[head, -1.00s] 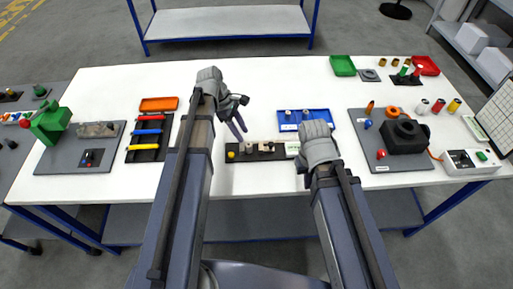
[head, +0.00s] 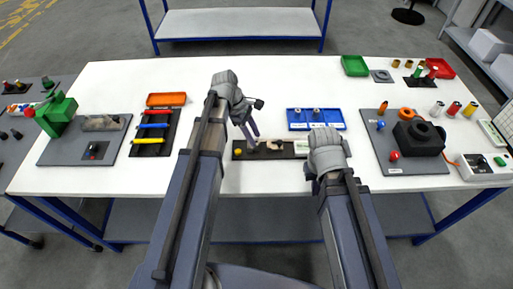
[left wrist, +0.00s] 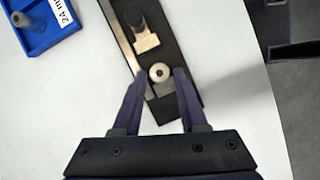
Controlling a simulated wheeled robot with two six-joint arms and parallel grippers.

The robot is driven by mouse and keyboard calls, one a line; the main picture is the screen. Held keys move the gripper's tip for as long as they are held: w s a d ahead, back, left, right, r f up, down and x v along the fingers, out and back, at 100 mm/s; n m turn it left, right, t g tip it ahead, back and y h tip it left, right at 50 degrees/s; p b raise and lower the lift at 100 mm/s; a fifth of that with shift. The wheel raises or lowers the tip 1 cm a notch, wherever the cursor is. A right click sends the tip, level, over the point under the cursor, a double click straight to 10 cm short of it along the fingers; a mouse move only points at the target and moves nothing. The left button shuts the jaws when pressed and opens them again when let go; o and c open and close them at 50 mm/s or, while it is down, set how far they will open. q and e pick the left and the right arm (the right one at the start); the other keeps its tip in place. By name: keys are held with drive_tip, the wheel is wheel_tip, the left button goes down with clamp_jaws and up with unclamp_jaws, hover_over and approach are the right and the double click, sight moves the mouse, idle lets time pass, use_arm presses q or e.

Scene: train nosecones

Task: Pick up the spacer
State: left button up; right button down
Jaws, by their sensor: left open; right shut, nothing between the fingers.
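A small pale round piece with a dark hole, which looks like the spacer (left wrist: 160,73), sits on a black holder (left wrist: 188,101) in the left wrist view. My left gripper (left wrist: 160,72) is open, its two dark fingertips on either side of this piece with gaps. In the head view my left gripper (head: 253,146) points down at the black holder (head: 240,157), and its fingers hide part of it. My right gripper (head: 322,180) is over the table near the holder's right end; its fingers are mostly hidden.
A beige block with a dark post (left wrist: 145,40) stands beside the round piece. A blue tray (head: 342,125) with grey cylinders lies behind the holder. A grey board with a black machine (head: 418,138) is at right. White table is clear in front of the holder.

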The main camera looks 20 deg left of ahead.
sight(257, 141)
use_arm(q)
drive_tip(key=b+x, duration=0.2)
drive_tip(key=x, duration=0.1)
drive_tip(key=shift+f+b, duration=0.3)
drive_tip(key=shift+f, duration=0.05)
drive_tip(key=shift+r, duration=0.1)
clamp_jaws()
